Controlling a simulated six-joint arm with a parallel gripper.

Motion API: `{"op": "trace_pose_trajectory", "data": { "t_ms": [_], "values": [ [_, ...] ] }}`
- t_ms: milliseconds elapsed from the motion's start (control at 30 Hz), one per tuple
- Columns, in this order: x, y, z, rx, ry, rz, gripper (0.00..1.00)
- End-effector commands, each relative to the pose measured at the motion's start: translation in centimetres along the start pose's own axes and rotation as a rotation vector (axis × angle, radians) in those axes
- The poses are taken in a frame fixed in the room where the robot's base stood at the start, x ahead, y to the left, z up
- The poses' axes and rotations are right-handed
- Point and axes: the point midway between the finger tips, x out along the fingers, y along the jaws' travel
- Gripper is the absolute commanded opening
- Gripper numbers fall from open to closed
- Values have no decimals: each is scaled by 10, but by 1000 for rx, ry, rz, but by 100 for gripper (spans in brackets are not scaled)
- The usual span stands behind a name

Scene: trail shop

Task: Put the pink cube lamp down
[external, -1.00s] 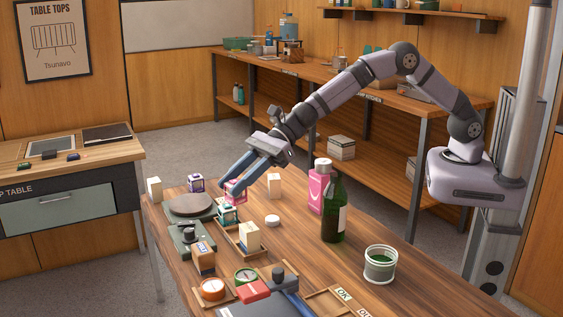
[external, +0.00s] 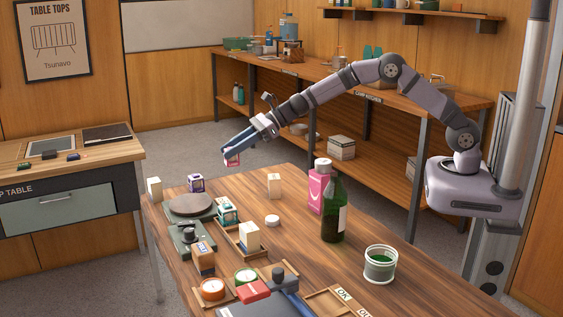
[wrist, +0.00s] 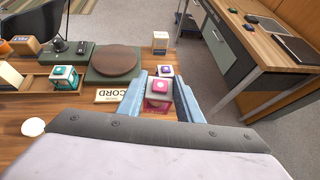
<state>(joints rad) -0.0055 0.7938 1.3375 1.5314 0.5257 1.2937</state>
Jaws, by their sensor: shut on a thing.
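The pink cube lamp (external: 232,159) is a small cube with pink edges and a pale face. My gripper (external: 229,152) is shut on it and holds it in the air above the far edge of the wooden table (external: 330,270). In the wrist view the pink cube lamp (wrist: 158,88) sits between the two blue fingers of my gripper (wrist: 160,98), with a pink button on its pale top. Its underside is hidden there.
A purple-edged cube (external: 196,183) and a teal-edged cube (external: 228,210) stand on the table near a scale with a round brown plate (external: 191,204). White blocks (external: 274,186), a pink bottle (external: 319,188) and a green bottle (external: 333,212) stand nearby. Table space between them is clear.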

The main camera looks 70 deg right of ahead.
Motion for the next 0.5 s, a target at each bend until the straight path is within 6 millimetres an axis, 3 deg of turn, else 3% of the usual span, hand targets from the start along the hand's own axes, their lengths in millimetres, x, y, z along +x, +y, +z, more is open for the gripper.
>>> {"op": "trace_pose_trajectory", "data": {
  "t_ms": [33,167,233,500],
  "values": [
    [-4,-14,-2,2,-2,-8,9],
    [-14,-32,-1,-4,-2,3,9],
    [-16,-32,3,-15,-3,25,9],
    [-20,1,13,-78,-2,146,9]
  ]
}}
